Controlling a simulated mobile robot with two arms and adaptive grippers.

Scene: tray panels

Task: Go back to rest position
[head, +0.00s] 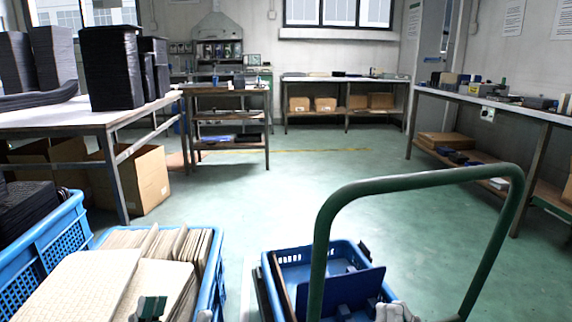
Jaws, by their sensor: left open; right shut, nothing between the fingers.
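My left gripper (177,311) shows only in part at the bottom edge of the head view. Its fingers are apart, over a blue crate (216,262) that holds light tan panels (92,280). My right gripper (397,312) also shows only in part at the bottom edge, shut and empty. It is by the right side of a second blue crate (345,252) with a dark blue panel (345,290) and other blue pieces inside. The lower parts of both grippers are cut off by the frame.
A green cart handle (420,180) arches up at the right. Another blue crate (45,245) with black panels stands at the far left. A table (110,118) with black stacks is behind it. Workbenches line the back and right. The green floor (280,190) between is clear.

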